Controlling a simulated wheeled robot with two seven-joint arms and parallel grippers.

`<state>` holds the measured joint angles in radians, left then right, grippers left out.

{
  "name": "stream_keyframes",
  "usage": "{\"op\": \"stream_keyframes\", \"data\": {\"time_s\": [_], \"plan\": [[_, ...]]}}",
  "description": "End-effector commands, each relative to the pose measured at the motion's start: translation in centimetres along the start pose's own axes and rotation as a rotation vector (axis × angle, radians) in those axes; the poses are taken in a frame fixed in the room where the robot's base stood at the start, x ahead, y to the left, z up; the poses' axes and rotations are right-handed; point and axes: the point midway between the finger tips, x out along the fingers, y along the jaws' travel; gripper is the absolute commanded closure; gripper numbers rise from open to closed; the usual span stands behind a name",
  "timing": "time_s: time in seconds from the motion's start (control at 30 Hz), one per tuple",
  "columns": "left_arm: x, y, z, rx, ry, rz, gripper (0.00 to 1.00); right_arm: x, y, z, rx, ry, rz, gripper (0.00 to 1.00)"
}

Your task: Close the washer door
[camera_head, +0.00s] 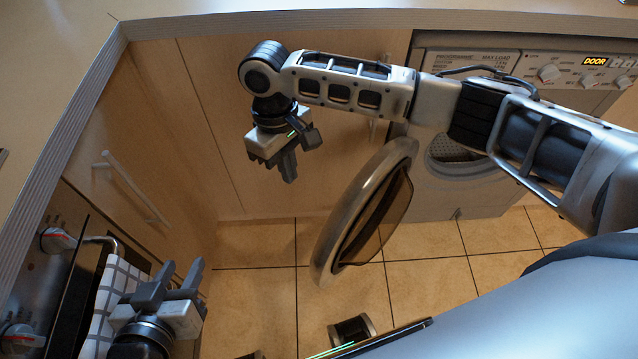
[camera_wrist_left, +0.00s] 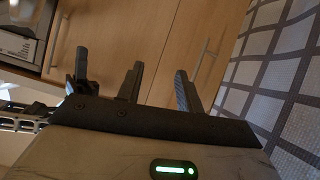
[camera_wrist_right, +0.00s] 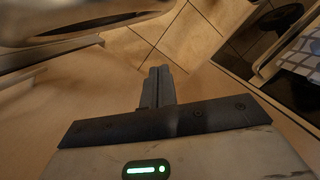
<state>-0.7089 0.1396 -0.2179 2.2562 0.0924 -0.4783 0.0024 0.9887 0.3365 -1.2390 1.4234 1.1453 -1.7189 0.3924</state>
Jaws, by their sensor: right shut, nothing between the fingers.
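The round washer door (camera_head: 365,212) stands wide open in the head view, swung out to the left of the white washer (camera_head: 465,195). The washer's round opening with its drum (camera_head: 450,150) shows partly behind my right arm. My right gripper (camera_head: 289,178) is shut and empty, to the left of the door and apart from it. The door's rim (camera_wrist_right: 85,22) also shows at the top left of the right wrist view, with the shut fingers (camera_wrist_right: 158,72) below it. My left gripper (camera_head: 182,275) is open and empty at the lower left, far from the door; its spread fingers (camera_wrist_left: 160,80) show in the left wrist view.
A checked towel (camera_head: 112,295) hangs on the oven handle at the left, near my left gripper. Wooden cabinets with a bar handle (camera_head: 133,188) stand behind. A worktop (camera_head: 210,22) runs above. The tiled floor (camera_head: 255,295) below the door is mostly clear. The washer display (camera_head: 594,62) reads DOOR.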

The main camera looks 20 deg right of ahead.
Motion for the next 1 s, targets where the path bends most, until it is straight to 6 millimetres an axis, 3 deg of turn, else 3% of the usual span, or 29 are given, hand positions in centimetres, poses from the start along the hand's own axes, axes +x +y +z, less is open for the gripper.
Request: {"op": "stream_keyframes", "data": {"time_s": [0.1,0.27,0.77,1.0], "plan": [[0.0,0.0,0.1,-0.001,0.006,0.002,0.64,-1.4,2.1,0.5,0.037,-0.061,0.053,1.00],[0.1,0.1,0.3,-0.002,0.003,0.003,0.64,-1.2,2.8,0.9,0.050,-0.086,0.067,1.00],[0.3,0.1,1.2,0.007,0.016,0.007,0.64,8.5,3.3,1.6,0.048,-0.082,0.066,1.00],[0.0,0.2,0.7,0.006,0.011,0.009,0.64,8.4,3.2,4.9,0.046,-0.079,0.067,1.00]]}}
